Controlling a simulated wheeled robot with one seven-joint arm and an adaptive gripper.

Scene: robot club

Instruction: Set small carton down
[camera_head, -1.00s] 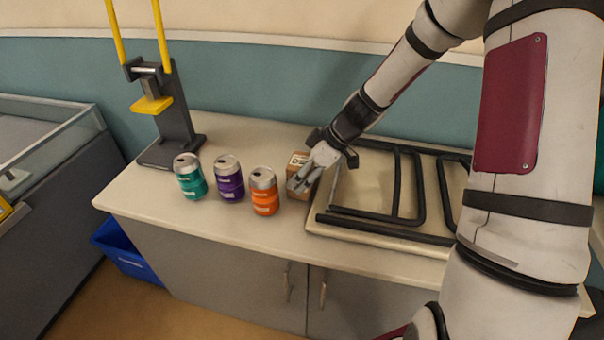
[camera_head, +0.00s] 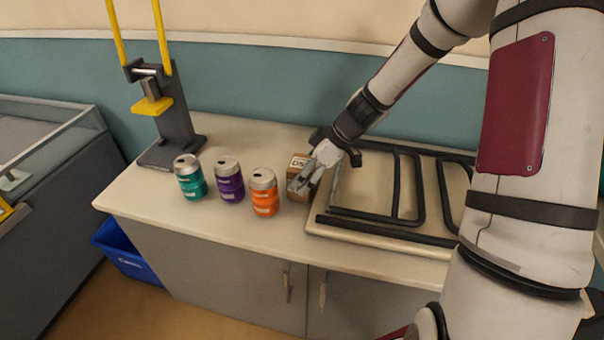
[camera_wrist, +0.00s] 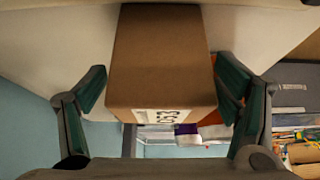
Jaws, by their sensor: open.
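The small carton (camera_head: 300,163) is a brown box with a white label. It stands on the counter just right of the orange can, beside the left edge of the folded-frame item. My gripper (camera_head: 312,179) is at the carton's right side in the head view. In the wrist view my gripper (camera_wrist: 162,92) has its fingers spread, one on each side of the carton, with gaps visible. The carton's base is partly hidden by the gripper.
An orange can (camera_head: 264,192), a purple can (camera_head: 229,180) and a teal can (camera_head: 190,177) stand in a row left of the carton. A can crusher (camera_head: 172,120) stands at the back left. A board with black bars (camera_head: 385,236) lies to the right. The counter's left front is clear.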

